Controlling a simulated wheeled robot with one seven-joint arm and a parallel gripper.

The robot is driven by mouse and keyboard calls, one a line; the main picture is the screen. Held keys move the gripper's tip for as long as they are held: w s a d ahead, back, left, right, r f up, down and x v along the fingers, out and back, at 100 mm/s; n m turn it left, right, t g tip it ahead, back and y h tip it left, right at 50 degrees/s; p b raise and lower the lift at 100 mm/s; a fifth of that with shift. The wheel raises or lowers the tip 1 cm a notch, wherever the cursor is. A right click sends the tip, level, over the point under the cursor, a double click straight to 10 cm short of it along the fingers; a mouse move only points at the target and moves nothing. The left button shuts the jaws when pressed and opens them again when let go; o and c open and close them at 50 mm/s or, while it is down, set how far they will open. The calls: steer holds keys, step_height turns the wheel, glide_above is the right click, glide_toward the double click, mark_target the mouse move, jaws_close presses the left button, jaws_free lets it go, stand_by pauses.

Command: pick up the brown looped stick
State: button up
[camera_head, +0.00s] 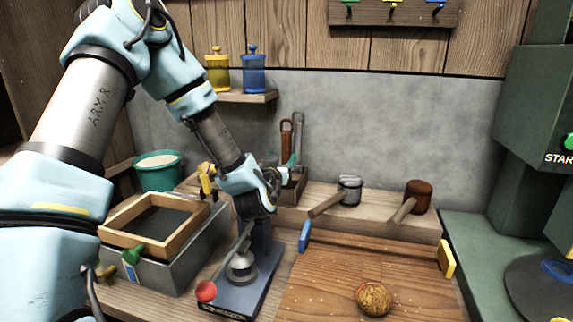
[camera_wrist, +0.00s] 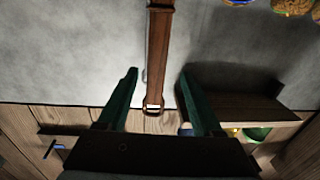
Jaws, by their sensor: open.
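The brown looped stick (camera_head: 285,138) stands upright in a small holder at the back of the bench in the head view. In the wrist view the brown stick (camera_wrist: 158,45) runs between my gripper's two green fingers, with its loop end near the gripper's palm. My gripper (camera_wrist: 158,72) is open, with one finger on each side of the stick and visible gaps. In the head view my gripper (camera_head: 291,161) is at the holder, partly hiding the lower stick. Whether a finger touches it in depth cannot be told.
A second looped stick (camera_head: 298,125) stands close on the right. A wall shelf (camera_head: 245,97) with yellow and blue jars is above left. Two mallets (camera_head: 349,190) (camera_head: 417,196) lie to the right. A press with a red knob (camera_head: 206,291) stands in front.

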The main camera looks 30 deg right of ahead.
mark_target(286, 155)
steer(key=p+x, duration=0.1)
steer(key=x, duration=0.4)
steer(key=shift+s+d+f+p, duration=0.15)
steer(key=shift+f+p, duration=0.05)
steer(key=shift+p, duration=0.15)
steer(key=shift+c, duration=0.2)
jaws_close()
